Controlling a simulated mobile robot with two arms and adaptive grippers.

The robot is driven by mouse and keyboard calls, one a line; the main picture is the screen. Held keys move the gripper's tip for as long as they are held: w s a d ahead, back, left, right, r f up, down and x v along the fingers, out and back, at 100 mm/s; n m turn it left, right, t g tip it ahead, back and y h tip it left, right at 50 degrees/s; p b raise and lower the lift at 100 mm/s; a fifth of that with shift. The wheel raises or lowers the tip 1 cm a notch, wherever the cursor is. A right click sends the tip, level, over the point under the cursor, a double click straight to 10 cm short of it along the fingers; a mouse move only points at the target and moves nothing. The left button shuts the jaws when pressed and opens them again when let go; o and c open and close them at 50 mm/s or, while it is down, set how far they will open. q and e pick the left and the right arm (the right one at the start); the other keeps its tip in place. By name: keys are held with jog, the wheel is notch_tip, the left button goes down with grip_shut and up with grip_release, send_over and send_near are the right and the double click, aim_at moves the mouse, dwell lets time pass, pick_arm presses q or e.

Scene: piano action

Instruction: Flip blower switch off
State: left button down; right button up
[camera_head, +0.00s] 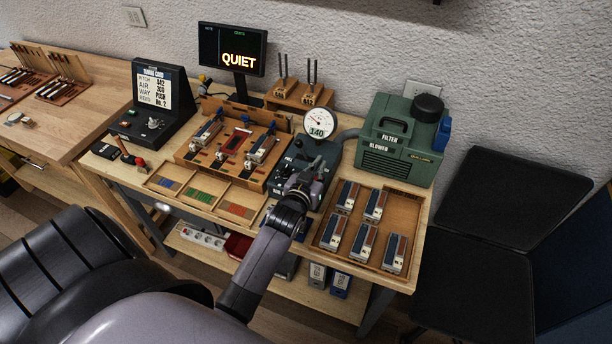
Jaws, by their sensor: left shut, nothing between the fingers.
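The green blower box (381,163), labelled "FILTER" and "BLOWER", stands at the right back of the workbench, with a black knob-like cap on top and a blue part on its right side. I cannot make out a switch on it. A dark green unit (327,152) with a round gauge (320,123) reading 140 stands to its left, joined by a grey hose. My left gripper (306,180) is shut and empty over the front of this gauge unit, left of the blower and apart from it. The gripper and wrist hide part of the unit's front. My right gripper is out of view.
A wooden tray (384,266) with several small blocks lies right of my arm. A wooden fixture (180,156) and a divided tray with coloured strips lie left. A monitor (232,50) reads "QUIET". A black console (133,122) stands left. A black chair (510,200) stands right.

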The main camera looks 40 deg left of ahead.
pick_arm(q)
jog(key=shift+b+v, duration=0.65)
jog(key=shift+v, duration=0.5)
jog(key=r+b+v, duration=0.1)
jog(key=v, duration=0.6)
jog(key=shift+s+r+b, duration=0.2)
jog(key=shift+r+b, duration=0.1)
jog(key=shift+r, duration=0.1)
